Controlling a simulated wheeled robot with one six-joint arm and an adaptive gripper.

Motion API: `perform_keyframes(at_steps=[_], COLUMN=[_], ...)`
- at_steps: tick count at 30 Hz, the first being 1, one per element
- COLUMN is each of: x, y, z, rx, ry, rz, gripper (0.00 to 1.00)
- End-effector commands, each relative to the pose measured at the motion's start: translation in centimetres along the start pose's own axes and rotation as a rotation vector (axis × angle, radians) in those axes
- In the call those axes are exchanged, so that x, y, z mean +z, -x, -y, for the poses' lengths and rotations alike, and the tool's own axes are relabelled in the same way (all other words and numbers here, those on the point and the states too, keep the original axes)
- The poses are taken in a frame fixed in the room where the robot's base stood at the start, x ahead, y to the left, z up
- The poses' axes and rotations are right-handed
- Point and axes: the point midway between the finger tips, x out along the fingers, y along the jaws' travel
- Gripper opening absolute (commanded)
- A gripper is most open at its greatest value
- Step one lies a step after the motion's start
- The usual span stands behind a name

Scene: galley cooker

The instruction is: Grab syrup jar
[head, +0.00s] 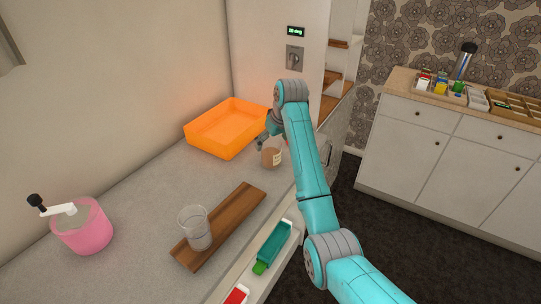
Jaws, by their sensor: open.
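A small brown jar (271,158) with a pale label, which looks like the syrup jar, stands upright on the grey counter, in front of the orange tray. My gripper (263,141) is at the jar's upper left, close above it and partly hidden by my arm. The gripper is open. I cannot tell whether its fingers are around the jar or only beside it; the jar's top is partly hidden.
The orange tray (204,138) stands behind the jar. A clear cup (195,229) stands on a brown wooden board (241,208) nearer me. A pink pot (84,232) with a crank handle is at left. A narrow shelf with a green container (273,245) runs along the counter's front.

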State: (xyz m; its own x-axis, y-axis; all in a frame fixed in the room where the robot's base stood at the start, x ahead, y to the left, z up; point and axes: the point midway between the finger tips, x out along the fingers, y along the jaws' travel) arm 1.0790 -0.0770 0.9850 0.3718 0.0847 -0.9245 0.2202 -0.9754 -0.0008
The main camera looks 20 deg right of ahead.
Motion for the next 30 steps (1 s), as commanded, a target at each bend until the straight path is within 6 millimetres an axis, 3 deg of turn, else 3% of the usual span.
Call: perform_keyframes(at_steps=[5,15,23,24,30], x=[0.1,0.4,0.4,0.4,0.4], y=[-1.1,-5.2,-5.6,-5.6,-5.6], z=[0.0,-0.1,-0.1,-0.1,-0.1], rx=[0.000,0.000,0.001,0.001,0.000], ry=[0.000,0.000,0.000,0.000,0.000], rz=[0.001,0.000,-0.002,-0.002,-0.001], gripper=[0.99,0.99,0.99,0.96,0.46])
